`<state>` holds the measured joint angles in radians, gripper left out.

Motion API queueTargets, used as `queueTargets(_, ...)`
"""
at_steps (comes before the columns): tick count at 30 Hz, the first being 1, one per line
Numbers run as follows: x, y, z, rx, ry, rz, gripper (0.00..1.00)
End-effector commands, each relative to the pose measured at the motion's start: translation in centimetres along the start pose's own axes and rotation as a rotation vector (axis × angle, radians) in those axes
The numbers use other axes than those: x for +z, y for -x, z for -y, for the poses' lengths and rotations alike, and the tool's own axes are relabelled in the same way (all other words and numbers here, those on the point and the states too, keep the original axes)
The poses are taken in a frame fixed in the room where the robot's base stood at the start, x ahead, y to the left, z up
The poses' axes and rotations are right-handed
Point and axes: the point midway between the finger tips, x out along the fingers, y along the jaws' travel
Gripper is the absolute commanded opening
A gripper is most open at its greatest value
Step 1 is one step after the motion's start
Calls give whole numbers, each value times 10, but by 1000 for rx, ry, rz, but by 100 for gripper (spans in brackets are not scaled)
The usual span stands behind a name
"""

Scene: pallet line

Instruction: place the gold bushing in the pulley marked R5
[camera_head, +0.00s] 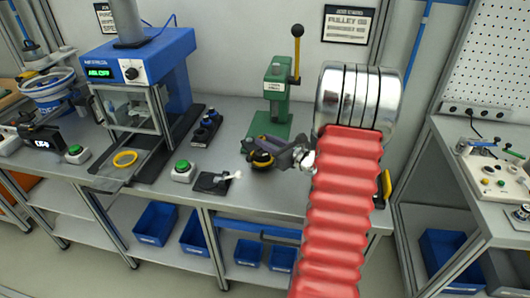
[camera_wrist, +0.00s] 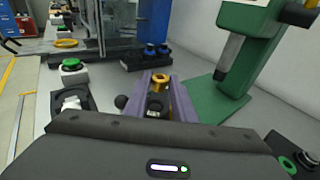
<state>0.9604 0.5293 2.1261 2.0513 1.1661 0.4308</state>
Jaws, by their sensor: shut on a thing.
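My gripper (camera_head: 262,147) reaches over the bench in front of the green press. In the wrist view its two purple-grey fingers (camera_wrist: 162,92) are shut on the gold bushing (camera_wrist: 160,80). In the head view a small gold patch, the bushing (camera_head: 261,156), shows at the fingertips. A dark round part (camera_head: 262,166) lies just under or beside the fingertips; I cannot tell whether the bushing touches it. Part of a dark shape shows between the fingers in the wrist view. No R5 mark can be read.
The green press (camera_head: 275,95) stands behind my gripper. A black rack with blue-topped parts (camera_head: 208,126), a green button (camera_head: 182,168) and a black pad (camera_head: 213,183) lie to the left. A blue machine (camera_head: 150,65) and yellow ring (camera_head: 125,158) are farther left.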

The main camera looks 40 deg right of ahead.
Motion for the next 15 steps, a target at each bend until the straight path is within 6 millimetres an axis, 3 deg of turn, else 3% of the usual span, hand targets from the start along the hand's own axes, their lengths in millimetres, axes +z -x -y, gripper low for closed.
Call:
queueTargets(10, -34, -5, 0, 0, -3, -2, 2)
queueTargets(15, -41, -6, 1, -2, -1, 0, 2)
